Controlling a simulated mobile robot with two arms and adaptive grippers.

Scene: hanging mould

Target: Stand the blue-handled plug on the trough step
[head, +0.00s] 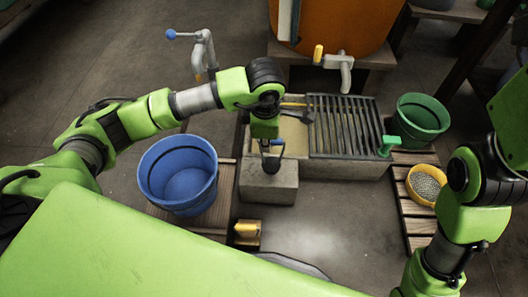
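The trough (345,170) is grey concrete with a slatted metal grate over its right part. The trough step (268,190) is a grey block at its front left. My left gripper (271,163) points down right over the top of the step. Its fingers are dark and small here, so I cannot tell whether they are open or shut, or whether they hold something.
A blue bucket (180,175) stands left of the step. A yellow-topped object (247,229) lies in front of it. A green-handled piece (388,146) is at the grate's right end, near a green bucket (421,118) and a yellow bowl of pellets (426,186). An orange barrel (340,25) with a tap stands behind.

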